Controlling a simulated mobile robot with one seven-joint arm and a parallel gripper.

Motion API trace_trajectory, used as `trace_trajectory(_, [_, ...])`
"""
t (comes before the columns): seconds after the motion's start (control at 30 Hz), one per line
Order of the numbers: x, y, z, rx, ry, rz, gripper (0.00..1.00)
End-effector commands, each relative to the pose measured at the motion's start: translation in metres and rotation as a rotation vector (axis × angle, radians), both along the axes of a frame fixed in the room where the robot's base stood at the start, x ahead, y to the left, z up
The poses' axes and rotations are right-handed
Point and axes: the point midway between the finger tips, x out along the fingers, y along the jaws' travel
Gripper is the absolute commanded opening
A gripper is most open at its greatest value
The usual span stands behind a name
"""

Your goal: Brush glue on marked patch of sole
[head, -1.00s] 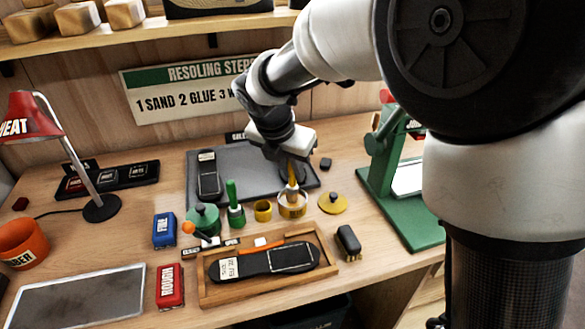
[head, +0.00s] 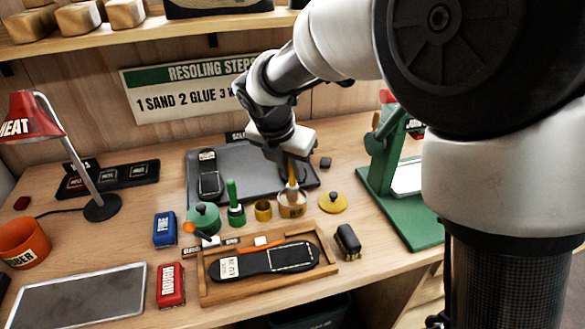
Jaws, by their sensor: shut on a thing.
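My gripper (head: 291,160) is shut on a brush with a yellow-orange handle (head: 291,171). The brush points down into an open glue pot (head: 291,206) with a pale label. Its bristles are hidden inside or behind the pot's rim. The black sole (head: 240,265) lies flat in a wooden tray (head: 208,292) in front of the pot. A white outline marks a patch (head: 291,257) on the sole's right part, and a white label sits on its left part. A yellow lid (head: 333,202) with a dark knob lies right of the pot.
A green-handled brush in a green holder (head: 236,212), a green pot (head: 204,218) and a small yellow cup (head: 263,210) stand left of the glue pot. A black brush (head: 347,241) lies right of the tray. A green press (head: 385,185) stands at right.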

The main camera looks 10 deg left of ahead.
Motion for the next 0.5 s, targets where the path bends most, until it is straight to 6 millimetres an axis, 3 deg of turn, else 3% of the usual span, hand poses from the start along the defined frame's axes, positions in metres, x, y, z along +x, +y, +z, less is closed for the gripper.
trace_trajectory(0.5, [0.000, -0.001, 0.037, -0.001, 0.002, -0.001, 0.00])
